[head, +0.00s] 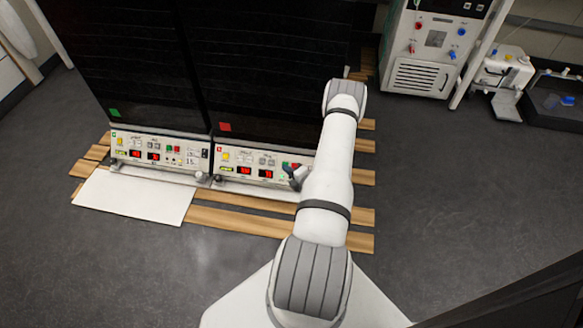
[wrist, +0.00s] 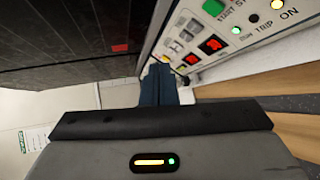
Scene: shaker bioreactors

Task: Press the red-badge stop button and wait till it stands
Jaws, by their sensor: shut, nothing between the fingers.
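The right shaker cabinet carries a red badge (head: 225,127), which also shows in the wrist view (wrist: 120,47). Its control panel (head: 232,170) has red lit displays (wrist: 210,44). In the wrist view, a green start button (wrist: 213,7) sits at the top edge; the label beside it is cut off. In the head view, a small red button (head: 296,165) shows beside my gripper, partly hidden. Below the start button, a green lamp (wrist: 235,30) and a yellow lamp (wrist: 278,4) are lit. My gripper (head: 290,175) is shut and empty, close in front of the panel's right part; contact cannot be told.
A twin cabinet with a green badge (head: 114,112) stands at the left with its own panel (head: 122,153). A white board (head: 130,196) and wooden slats (head: 235,221) lie on the floor in front. A grey-white unit (head: 420,60) stands at the back right.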

